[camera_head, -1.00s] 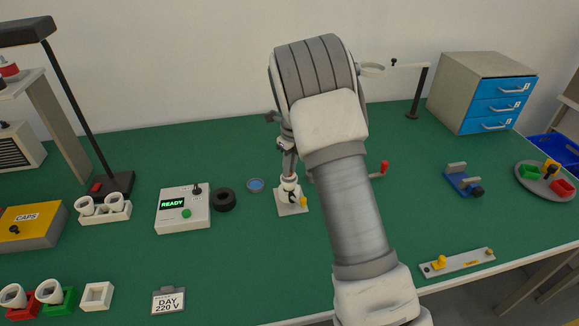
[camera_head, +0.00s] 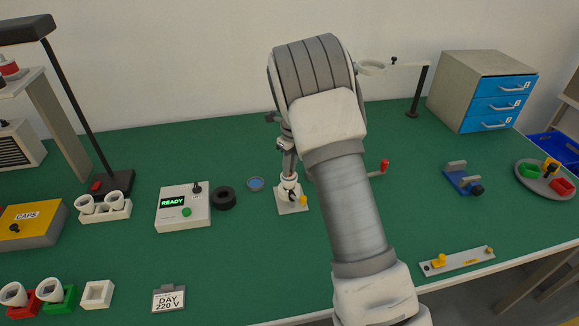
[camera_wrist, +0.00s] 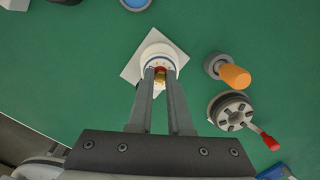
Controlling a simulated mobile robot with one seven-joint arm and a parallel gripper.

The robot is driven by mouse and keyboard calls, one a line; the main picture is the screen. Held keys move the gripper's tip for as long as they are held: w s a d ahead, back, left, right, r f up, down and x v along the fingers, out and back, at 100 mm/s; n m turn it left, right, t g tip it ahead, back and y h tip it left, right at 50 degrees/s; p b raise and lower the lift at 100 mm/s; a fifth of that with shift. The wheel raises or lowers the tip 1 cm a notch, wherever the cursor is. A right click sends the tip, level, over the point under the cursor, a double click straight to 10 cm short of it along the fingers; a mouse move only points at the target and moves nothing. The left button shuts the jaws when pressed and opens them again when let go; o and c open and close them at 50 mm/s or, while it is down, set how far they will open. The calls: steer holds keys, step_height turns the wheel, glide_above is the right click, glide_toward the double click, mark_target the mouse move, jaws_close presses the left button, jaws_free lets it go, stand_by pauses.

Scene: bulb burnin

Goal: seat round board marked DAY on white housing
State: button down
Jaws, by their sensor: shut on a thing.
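The white housing (camera_head: 289,187) stands upright on a white square plate (camera_head: 282,207) at the middle of the bench. In the wrist view the housing (camera_wrist: 158,50) shows as a round white cup with a bluish band. My gripper (camera_wrist: 160,72) points down at it, fingertips over or just inside its mouth; I cannot tell the exact height. It also shows above the housing in the head view (camera_head: 288,168). The fingers are shut on a small part with gold and red showing between the tips, probably the round board. No DAY marking is readable on it, and its rim is mostly hidden.
An orange-handled tool (camera_wrist: 235,76) and a wheel with a red-handled crank (camera_wrist: 233,112) lie close right of the housing. A blue disc (camera_head: 255,185), black ring (camera_head: 224,199) and READY tester box (camera_head: 183,208) stand left. The front middle is clear.

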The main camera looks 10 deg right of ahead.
steer(key=shift+f, duration=0.5)
stand_by(0.3)
steer(key=c, duration=0.8)
jaws_free()
steer(key=shift+o, duration=0.2)
step_height(320, 180, up, 17)
steer(key=s+d+p, duration=0.1)
steer(key=shift+s+r, duration=0.15)
steer(key=shift+s, duration=0.25)
